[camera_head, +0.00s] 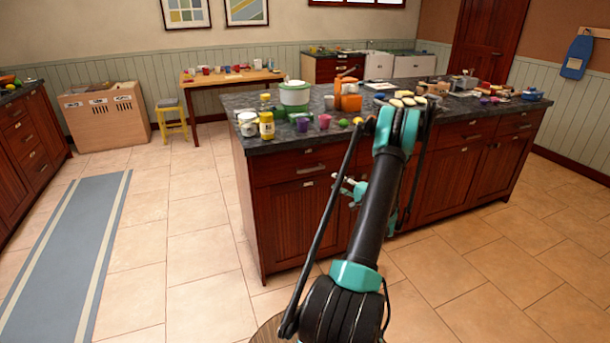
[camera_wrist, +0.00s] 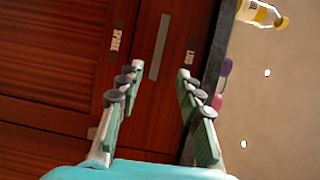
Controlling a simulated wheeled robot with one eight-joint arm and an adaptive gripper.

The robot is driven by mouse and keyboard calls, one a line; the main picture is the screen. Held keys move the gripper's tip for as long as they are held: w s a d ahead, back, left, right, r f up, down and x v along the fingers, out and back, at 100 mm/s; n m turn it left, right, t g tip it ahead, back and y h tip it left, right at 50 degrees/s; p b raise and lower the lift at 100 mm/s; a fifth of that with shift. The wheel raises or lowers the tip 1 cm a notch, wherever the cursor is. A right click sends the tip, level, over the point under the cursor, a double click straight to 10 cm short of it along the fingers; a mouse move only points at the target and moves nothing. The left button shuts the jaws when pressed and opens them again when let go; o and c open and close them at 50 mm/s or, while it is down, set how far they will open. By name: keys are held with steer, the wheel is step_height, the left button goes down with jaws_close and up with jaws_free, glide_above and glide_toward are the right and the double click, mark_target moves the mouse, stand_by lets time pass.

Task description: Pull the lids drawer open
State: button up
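The lids drawer (camera_head: 275,170) is the upper left drawer of the dark red wooden island, and it looks closed. In the wrist view the drawer front (camera_wrist: 176,75) shows sideways, with a small "LIDS" label (camera_wrist: 190,61). Its straight silver bar handle (camera_wrist: 160,47) also shows in the head view (camera_head: 311,169). My gripper (camera_wrist: 155,84) is open and empty. The handle lies ahead of its fingertips, between their lines in the picture, and looks apart from them. In the head view my gripper (camera_head: 350,188) is right of the handle, partly hidden by my arm.
A "SPARE" label (camera_wrist: 116,39) marks the door below. The dark countertop (camera_head: 262,146) overhangs the drawer.

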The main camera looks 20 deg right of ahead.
mark_target(312, 170)
steer(key=x, duration=1.6)
steer(key=shift+w, duration=0.35)
jaws_close()
